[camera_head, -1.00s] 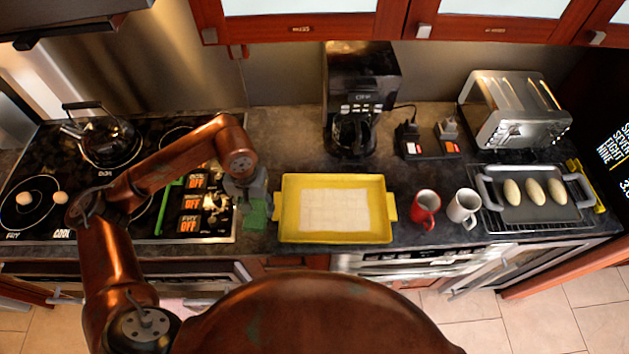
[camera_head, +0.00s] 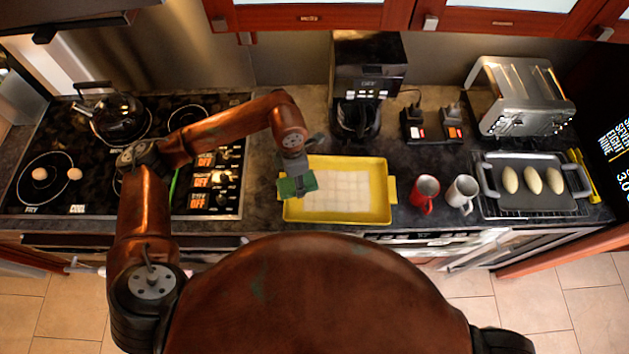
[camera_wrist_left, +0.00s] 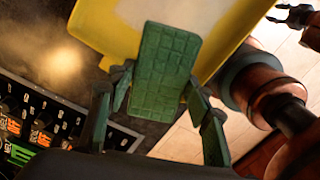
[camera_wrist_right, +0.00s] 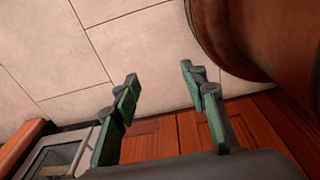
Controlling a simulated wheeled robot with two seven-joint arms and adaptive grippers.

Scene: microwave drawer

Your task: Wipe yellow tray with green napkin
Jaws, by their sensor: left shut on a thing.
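The yellow tray (camera_head: 375,215) lies on the counter right of the stove, with a pale tiled-looking floor. It also shows at the top of the left wrist view (camera_wrist_left: 105,30). My left gripper (camera_head: 295,172) is at the tray's left end, shut on the green napkin (camera_head: 298,186), which hangs over the tray's left edge area. In the left wrist view the napkin (camera_wrist_left: 165,65) is a flat green slab between the fingers. I cannot tell whether it touches the tray. My right gripper (camera_wrist_right: 158,95) shows only in its own wrist view, open and empty, low above the floor.
A red mug (camera_head: 424,190) and a white mug (camera_head: 461,192) stand right of the tray. A coffee maker (camera_head: 365,75) stands behind it. Farther right are a toaster (camera_head: 522,98) and a rack with a dark pan (camera_head: 535,205). The stove (camera_head: 75,190) is at left.

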